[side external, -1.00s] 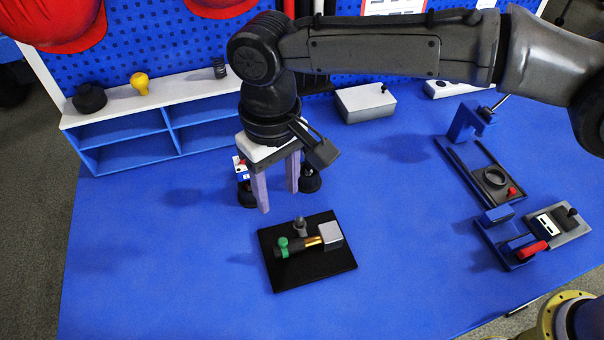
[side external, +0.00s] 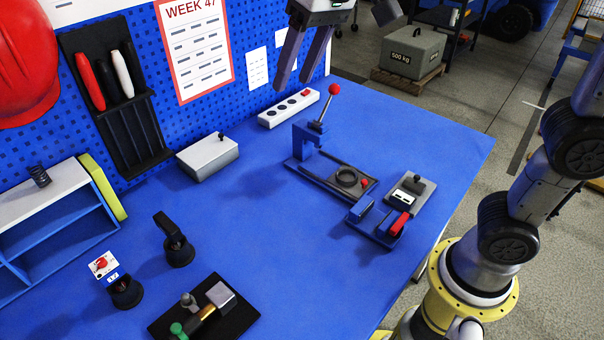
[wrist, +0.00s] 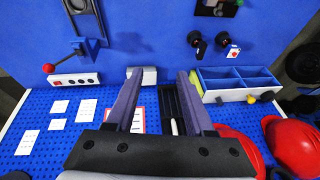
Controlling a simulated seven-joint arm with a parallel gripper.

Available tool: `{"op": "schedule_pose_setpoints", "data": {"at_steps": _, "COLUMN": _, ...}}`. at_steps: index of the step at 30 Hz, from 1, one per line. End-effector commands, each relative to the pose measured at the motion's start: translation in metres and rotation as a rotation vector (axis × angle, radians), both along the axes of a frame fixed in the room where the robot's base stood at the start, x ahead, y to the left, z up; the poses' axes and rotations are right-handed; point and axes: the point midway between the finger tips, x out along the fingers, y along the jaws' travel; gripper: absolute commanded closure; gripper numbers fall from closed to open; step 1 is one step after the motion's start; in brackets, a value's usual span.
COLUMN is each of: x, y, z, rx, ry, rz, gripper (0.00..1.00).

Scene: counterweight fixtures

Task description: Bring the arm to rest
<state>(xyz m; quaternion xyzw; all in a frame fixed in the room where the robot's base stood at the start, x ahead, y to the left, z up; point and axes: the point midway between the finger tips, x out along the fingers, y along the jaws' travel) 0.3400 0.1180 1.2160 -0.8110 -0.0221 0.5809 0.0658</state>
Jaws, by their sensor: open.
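My gripper (side external: 293,78) is open and empty, high at the top of the side view, in front of the blue pegboard's right end. Its two grey fingers are spread apart in the wrist view (wrist: 159,76), with nothing between them. The black plate (side external: 245,317) lies at the bottom of the side view, partly cut off, bearing a small fixture with a green knob (side external: 177,329), a brass part and a grey block (side external: 221,295). The gripper is well away from it.
A blue lever clamp (side external: 308,140) and a red-handled fixture (side external: 399,224) stand on the blue table's right part. A grey box (side external: 208,158), a power strip (side external: 289,108), a blue shelf (side external: 60,228) and two black cup-like holders (side external: 178,251) stand around. The wall carries a red helmet (side external: 30,70).

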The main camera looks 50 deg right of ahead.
Motion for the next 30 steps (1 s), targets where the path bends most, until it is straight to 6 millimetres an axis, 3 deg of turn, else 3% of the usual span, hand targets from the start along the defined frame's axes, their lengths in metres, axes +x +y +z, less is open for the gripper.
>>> {"op": "schedule_pose_setpoints", "data": {"at_steps": 1, "x": -0.016, "y": -0.021, "z": 0.002, "rx": 0.002, "ry": -0.024, "rz": -0.028, "gripper": 0.47}}
{"op": "schedule_pose_setpoints", "data": {"at_steps": 3, "x": -0.038, "y": -0.043, "z": 0.0, "rx": 0.0, "ry": -0.051, "rz": -0.053, "gripper": 0.47}}
{"op": "schedule_pose_setpoints", "data": {"at_steps": 8, "x": -0.09, "y": -0.085, "z": -0.018, "rx": -0.019, "ry": -0.111, "rz": -0.1, "gripper": 0.47}}
{"op": "schedule_pose_setpoints", "data": {"at_steps": 15, "x": -0.161, "y": -0.117, "z": -0.081, "rx": -0.076, "ry": -0.166, "rz": -0.103, "gripper": 0.47}}
{"op": "schedule_pose_setpoints", "data": {"at_steps": 21, "x": -0.18, "y": -0.118, "z": -0.127, "rx": -0.117, "ry": -0.14, "rz": -0.014, "gripper": 0.47}}
{"op": "schedule_pose_setpoints", "data": {"at_steps": 30, "x": -0.176, "y": -0.118, "z": -0.125, "rx": -0.137, "ry": -0.164, "rz": 0.031, "gripper": 0.47}}
